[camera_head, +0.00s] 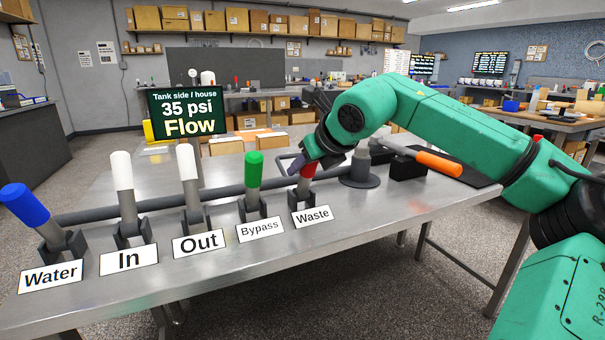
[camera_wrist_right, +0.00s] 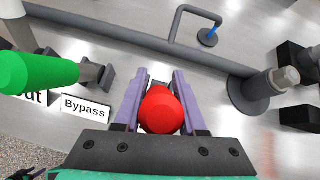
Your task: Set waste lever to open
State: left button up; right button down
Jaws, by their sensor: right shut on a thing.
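The waste lever (camera_head: 305,187) has a red grip and stands upright behind the "Waste" label (camera_head: 312,216) at the right end of the lever row. My right gripper (camera_head: 303,164) is at the top of this lever, shut on its red grip. In the right wrist view the red grip (camera_wrist_right: 161,110) sits between the two purple fingers. The gripper partly hides the grip in the head view.
The green bypass lever (camera_head: 254,170) stands upright just left of the waste lever. White-gripped "Out" (camera_head: 187,162) and "In" (camera_head: 122,171) levers and the blue "Water" lever (camera_head: 25,204) stand farther left. A screen (camera_head: 188,113) reads "35 psi Flow". An orange-handled tool (camera_head: 437,163) lies at right.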

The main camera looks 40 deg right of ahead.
jog(key=shift+f, duration=0.25)
jog(key=c, duration=0.5)
grip_release()
jog(key=shift+s, duration=0.1)
jog(key=shift+s+r, duration=0.1)
jog(key=shift+r, duration=0.05)
jog(key=shift+r, duration=0.1)
jog(key=shift+s+a+r, duration=0.1)
jog(key=shift+s+r, duration=0.1)
jog(key=shift+r, duration=0.05)
jog(key=v, duration=1.3)
jog(key=shift+s, duration=0.35)
jog(key=shift+a+r, duration=0.1)
jog(key=shift+r, duration=0.05)
